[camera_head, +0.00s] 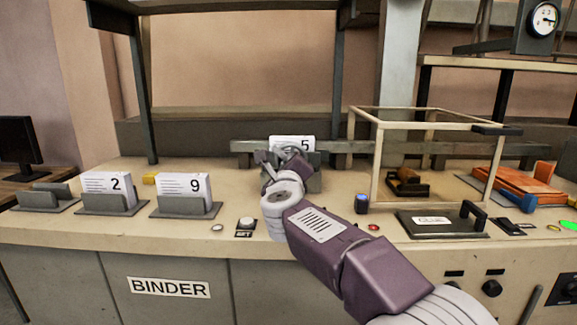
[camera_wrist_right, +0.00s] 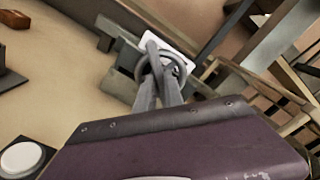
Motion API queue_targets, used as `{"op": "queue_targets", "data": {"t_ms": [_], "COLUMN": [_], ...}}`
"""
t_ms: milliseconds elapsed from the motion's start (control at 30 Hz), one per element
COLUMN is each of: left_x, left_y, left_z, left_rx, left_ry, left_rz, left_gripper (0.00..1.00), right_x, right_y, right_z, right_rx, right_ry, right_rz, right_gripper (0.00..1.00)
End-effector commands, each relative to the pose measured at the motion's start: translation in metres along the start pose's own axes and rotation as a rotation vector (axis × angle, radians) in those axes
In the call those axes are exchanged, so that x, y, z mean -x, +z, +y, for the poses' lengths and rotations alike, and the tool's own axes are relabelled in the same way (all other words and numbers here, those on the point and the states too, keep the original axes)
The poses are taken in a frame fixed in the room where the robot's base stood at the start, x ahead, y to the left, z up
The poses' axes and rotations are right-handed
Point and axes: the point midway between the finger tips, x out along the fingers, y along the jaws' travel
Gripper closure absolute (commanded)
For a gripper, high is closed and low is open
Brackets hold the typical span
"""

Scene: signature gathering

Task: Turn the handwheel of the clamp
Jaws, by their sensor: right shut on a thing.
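The clamp (camera_head: 313,181) stands at the back middle of the bench, with a white card marked 5 (camera_head: 304,143) upright in it. The clamp also shows in the right wrist view (camera_wrist_right: 122,84). Its grey ring-shaped handwheel (camera_wrist_right: 176,62) is at the tips of my right gripper (camera_wrist_right: 160,75), which is shut on it. In the head view my right gripper (camera_head: 278,165) and wrist cover most of the handwheel and part of the clamp. My left gripper is not in view.
Cards marked 2 (camera_head: 115,186) and 9 (camera_head: 195,186) stand in holders to the left, beside an empty holder (camera_head: 45,196). A white button (camera_head: 246,223) is near the front edge. A pale open frame (camera_head: 374,160) and a black-handled plate (camera_head: 440,221) are right of my arm.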

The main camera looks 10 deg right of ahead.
Motion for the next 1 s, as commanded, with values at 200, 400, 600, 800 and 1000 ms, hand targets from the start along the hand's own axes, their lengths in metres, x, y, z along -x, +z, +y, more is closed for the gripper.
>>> {"op": "queue_targets", "data": {"t_ms": [200,400,600,800,1000], "left_x": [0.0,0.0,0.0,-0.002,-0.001], "left_y": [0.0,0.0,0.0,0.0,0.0], "left_z": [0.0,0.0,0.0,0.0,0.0], "left_rx": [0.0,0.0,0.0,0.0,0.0], "left_ry": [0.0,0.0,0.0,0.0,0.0], "left_rz": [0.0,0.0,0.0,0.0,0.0], "left_gripper": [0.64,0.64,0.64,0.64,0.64], "right_x": [0.0,0.0,0.0,0.024,0.068], "right_y": [-0.001,-0.001,-0.001,0.0,0.001], "right_z": [0.002,0.002,0.001,0.001,0.001], "right_rx": [-0.002,-0.001,-0.001,-0.002,-0.003], "right_ry": [0.004,0.003,0.002,0.003,0.004], "right_rz": [0.003,0.002,0.001,-0.003,-0.002], "right_gripper": [1.0,0.65,0.65,0.65,0.65]}}
